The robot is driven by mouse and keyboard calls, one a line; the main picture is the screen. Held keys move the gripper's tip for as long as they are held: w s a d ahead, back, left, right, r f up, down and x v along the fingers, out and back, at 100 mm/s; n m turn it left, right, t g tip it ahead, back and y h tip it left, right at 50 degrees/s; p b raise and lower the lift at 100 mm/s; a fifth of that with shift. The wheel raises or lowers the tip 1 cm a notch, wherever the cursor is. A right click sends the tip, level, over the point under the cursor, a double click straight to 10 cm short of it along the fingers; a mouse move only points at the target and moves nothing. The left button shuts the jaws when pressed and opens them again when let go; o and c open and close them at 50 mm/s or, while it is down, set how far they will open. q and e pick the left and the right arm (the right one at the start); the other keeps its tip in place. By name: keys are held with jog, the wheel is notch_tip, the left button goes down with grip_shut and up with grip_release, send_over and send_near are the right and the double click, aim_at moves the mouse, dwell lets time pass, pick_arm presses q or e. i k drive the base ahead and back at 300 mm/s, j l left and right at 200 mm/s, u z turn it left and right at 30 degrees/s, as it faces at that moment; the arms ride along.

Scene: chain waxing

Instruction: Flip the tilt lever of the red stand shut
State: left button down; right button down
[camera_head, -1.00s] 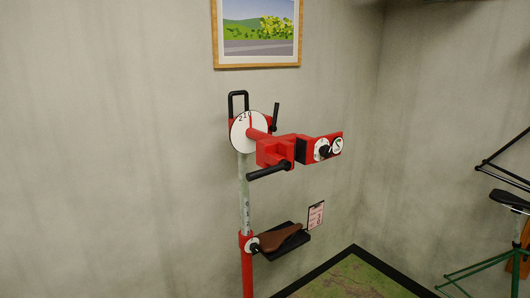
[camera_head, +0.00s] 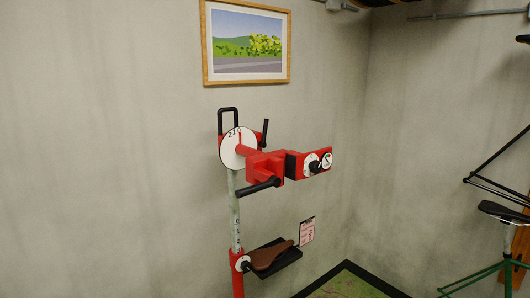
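The red stand (camera_head: 265,168) is upright near the grey wall, in the middle of the head view. Its head has a white round dial (camera_head: 238,148) with numbers. A black lever (camera_head: 265,132) sticks up just right of the dial, and a black loop handle (camera_head: 228,117) rises above it. A black bar handle (camera_head: 258,187) points lower left from the red clamp block. A smaller dial with a black knob (camera_head: 317,165) is on the right end. I cannot tell for certain which handle is the tilt lever. Neither of my grippers is in view.
A tray (camera_head: 288,257) with a brown saddle (camera_head: 270,256) and a small sign (camera_head: 307,231) is on the stand's post. A black-edged mat (camera_head: 345,285) lies on the floor. A green stand (camera_head: 500,268) with a black saddle is at right. A framed picture (camera_head: 246,44) hangs above.

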aim_at(263, 144)
jog(key=i+l+u, duration=0.2)
jog(key=u, duration=0.15)
jog(key=i+l+u, duration=0.7)
jog(key=k, duration=0.05)
